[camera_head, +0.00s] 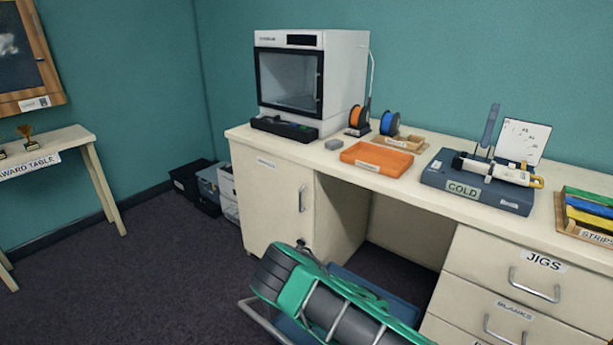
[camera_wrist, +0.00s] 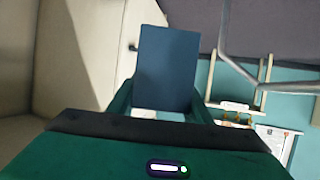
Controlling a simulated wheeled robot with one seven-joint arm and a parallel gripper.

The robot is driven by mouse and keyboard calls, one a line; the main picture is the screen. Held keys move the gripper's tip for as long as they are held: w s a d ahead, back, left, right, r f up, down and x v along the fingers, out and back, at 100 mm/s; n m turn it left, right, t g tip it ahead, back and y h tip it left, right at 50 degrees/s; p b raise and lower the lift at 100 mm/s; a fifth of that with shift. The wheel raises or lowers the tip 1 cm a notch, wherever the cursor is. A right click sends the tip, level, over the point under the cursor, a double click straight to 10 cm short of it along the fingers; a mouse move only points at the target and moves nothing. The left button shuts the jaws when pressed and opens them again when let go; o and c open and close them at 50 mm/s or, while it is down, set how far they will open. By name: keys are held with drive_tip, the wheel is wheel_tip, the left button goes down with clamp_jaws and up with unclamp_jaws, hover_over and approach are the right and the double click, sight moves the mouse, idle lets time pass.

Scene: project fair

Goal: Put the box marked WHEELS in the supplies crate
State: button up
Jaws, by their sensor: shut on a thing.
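My gripper (camera_wrist: 162,108) shows in the wrist view, its two green fingers on either side of a dark blue box (camera_wrist: 166,70). It is shut on this box. The box face turned to the camera is plain, and no WHEELS marking shows on it. In the head view part of my green and grey arm fills the bottom middle, and the held box cannot be made out there. No crate can be read as the supplies crate. Several containers stand on the floor by the wall left of the bench, among them a dark one (camera_head: 188,179) and a pale one (camera_head: 229,196).
The award table (camera_head: 70,143) stands left. Carpet between is clear. A metal rail (camera_wrist: 225,55) passes near the box.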

drive_tip(key=w+d+r+m+t+h, duration=0.2)
drive_tip(key=w+d+r+m+h, duration=0.2)
drive_tip(key=d+r, duration=0.8)
drive_tip(key=s+d+r+m+h, duration=0.2)
drive_tip(key=d+r+h, duration=0.1)
drive_tip(key=d+r, duration=0.75)
drive_tip(key=v, duration=0.6)
drive_tip(key=shift+s+a+r, duration=0.2)
drive_tip(key=shift+a+r, duration=0.1)
drive_tip(key=shift+r, duration=0.2)
drive_tip(key=shift+s, duration=0.1)
